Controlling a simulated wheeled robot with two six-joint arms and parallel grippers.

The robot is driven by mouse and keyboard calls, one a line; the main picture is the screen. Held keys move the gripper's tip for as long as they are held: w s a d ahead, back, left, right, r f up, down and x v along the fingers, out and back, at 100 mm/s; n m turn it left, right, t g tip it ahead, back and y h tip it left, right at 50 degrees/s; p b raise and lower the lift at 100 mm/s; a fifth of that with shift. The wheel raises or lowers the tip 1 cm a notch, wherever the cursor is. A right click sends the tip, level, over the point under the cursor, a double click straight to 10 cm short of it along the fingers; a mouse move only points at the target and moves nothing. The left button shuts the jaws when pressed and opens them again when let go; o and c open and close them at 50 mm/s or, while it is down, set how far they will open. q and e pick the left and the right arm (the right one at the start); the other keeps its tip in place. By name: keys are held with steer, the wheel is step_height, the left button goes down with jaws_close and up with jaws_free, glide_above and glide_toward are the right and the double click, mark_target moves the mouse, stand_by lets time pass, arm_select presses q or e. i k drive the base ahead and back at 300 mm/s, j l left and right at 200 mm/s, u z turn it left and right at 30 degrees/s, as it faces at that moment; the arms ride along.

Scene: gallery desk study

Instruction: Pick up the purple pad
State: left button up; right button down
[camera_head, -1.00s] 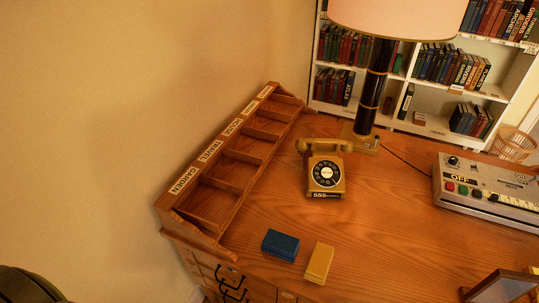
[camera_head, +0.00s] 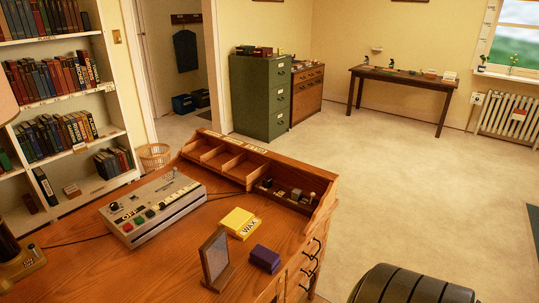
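The purple pad (camera_head: 265,258) is a small dark purple block. It lies on the wooden desk (camera_head: 188,267) near its right front edge. It sits to the right of a standing frame and below a yellow box marked WAX. Neither of my grippers shows in the head view, and nothing touches the pad.
The yellow WAX box (camera_head: 239,223) and the upright frame (camera_head: 215,260) stand close to the pad. A grey machine with coloured buttons (camera_head: 153,207) is to the left. A wooden compartment rack (camera_head: 239,162) lines the far edge. Open floor (camera_head: 395,190) lies right of the desk.

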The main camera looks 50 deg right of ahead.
mark_target(264, 258)
steer(key=z, duration=1.6)
steer(key=i+l+u, duration=0.15)
steer(key=u, duration=0.3)
steer(key=i+l+u, duration=0.1)
steer(key=l+u, duration=0.35)
steer(key=i+l+u, duration=0.1)
steer(key=u, duration=0.35)
steer(key=l, duration=0.1)
